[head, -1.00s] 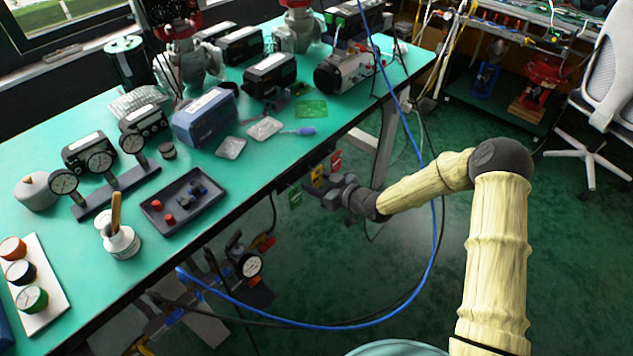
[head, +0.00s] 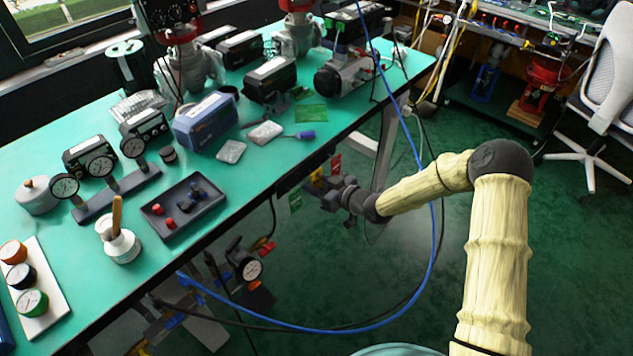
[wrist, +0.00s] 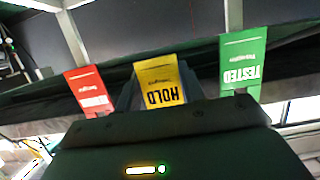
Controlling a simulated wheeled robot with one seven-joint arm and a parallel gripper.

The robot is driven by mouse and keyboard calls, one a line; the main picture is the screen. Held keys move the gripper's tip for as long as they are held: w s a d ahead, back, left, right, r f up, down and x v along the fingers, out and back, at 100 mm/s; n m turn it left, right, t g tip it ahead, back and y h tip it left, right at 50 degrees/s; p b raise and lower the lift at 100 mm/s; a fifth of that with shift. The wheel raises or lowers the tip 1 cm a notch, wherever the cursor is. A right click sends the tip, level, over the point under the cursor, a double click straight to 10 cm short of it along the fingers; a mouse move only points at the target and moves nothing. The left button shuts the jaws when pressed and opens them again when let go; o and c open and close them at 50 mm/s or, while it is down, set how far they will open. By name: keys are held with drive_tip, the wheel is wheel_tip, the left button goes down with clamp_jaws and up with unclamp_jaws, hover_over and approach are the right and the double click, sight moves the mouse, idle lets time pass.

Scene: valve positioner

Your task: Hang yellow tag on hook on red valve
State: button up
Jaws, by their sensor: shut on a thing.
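The yellow tag (head: 316,178), marked HOLD, is at the bench's front edge between a red tag (head: 336,164) and a green tag (head: 295,202). My gripper (head: 328,196) is at the yellow tag, shut on it. In the wrist view, the yellow tag (wrist: 160,82) stands upside down just beyond my gripper (wrist: 160,112), whose dark body hides the tag's near end and the fingertips. A red valve (head: 540,85) stands on a wooden block at the back right. Red-topped valves also stand at the back of the bench, including one (head: 297,5) at top centre. I cannot make out a hook.
The green bench (head: 250,180) carries gauges, boxes and a dark tray (head: 183,208). A blue cable (head: 433,240) loops down near my forearm. A white chair (head: 612,85) is at the right.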

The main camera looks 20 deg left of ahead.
drive_tip(key=shift+d+r, duration=0.15)
idle(0.4)
drive_tip(key=shift+s+d+r+p, duration=0.1)
drive_tip(key=shift+s+d+p, duration=0.3)
drive_tip(key=shift+d, duration=0.7)
drive_tip(key=shift+s+d+p, duration=0.1)
drive_tip(key=shift+s+d, duration=0.45)
drive_tip(key=shift+d, duration=0.5)
drive_tip(key=s+d+r+m+t+h+p, duration=0.1)
drive_tip(key=s+d+m+t+h+p, duration=0.1)
drive_tip(key=d+p, duration=0.5)
drive_tip(key=s+d+r+m+t+h+p, duration=0.2)
drive_tip(key=d+m+t+h+p, duration=0.2)
drive_tip(key=d, duration=1)
drive_tip(key=s+d+r+m+t+h+p, duration=0.2)
drive_tip(key=d+m+t+h+p, duration=0.1)
drive_tip(key=d+m+h+p, duration=0.4)
drive_tip(key=d+p, duration=0.2)
drive_tip(key=d, duration=0.2)
drive_tip(key=shift+s+h+p, duration=0.15)
drive_tip(key=shift+h+p, duration=0.15)
drive_tip(key=shift+p, duration=0.05)
drive_tip(key=shift+d, duration=0.2)
